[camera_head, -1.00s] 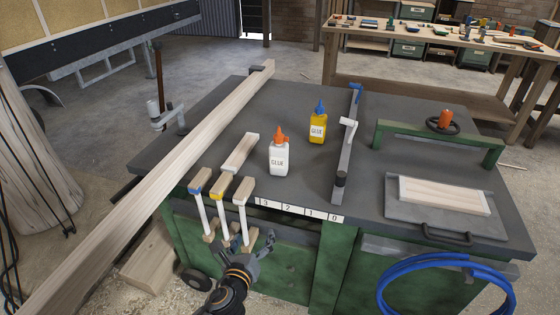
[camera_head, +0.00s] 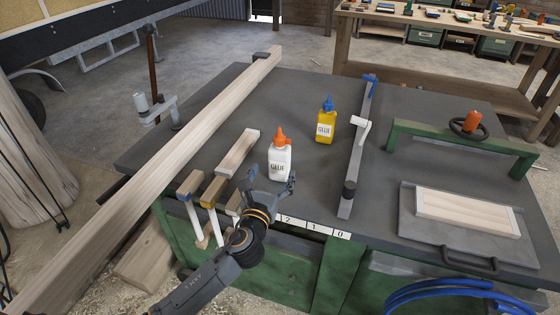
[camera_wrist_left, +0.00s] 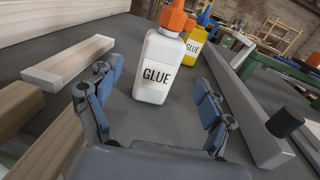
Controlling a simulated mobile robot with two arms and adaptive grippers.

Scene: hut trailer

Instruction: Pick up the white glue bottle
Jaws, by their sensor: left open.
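The white glue bottle (camera_head: 280,161) with an orange cap stands upright on the dark workbench (camera_head: 230,97). In the left wrist view the white glue bottle (camera_wrist_left: 158,68) stands ahead of and between the spread fingers. My left gripper (camera_head: 271,182) is open and empty at the bench's front edge, close in front of the bottle. In the wrist view its blue-padded fingers (camera_wrist_left: 158,92) show on both sides, apart from the bottle. The bottle's lower part is partly behind the gripper in the head view. My right gripper is not in view.
A yellow glue bottle (camera_head: 326,123) with a blue cap stands behind and right. A bar clamp (camera_head: 357,145) lies to the right. A long beam (camera_head: 170,150) crosses the bench's left side.

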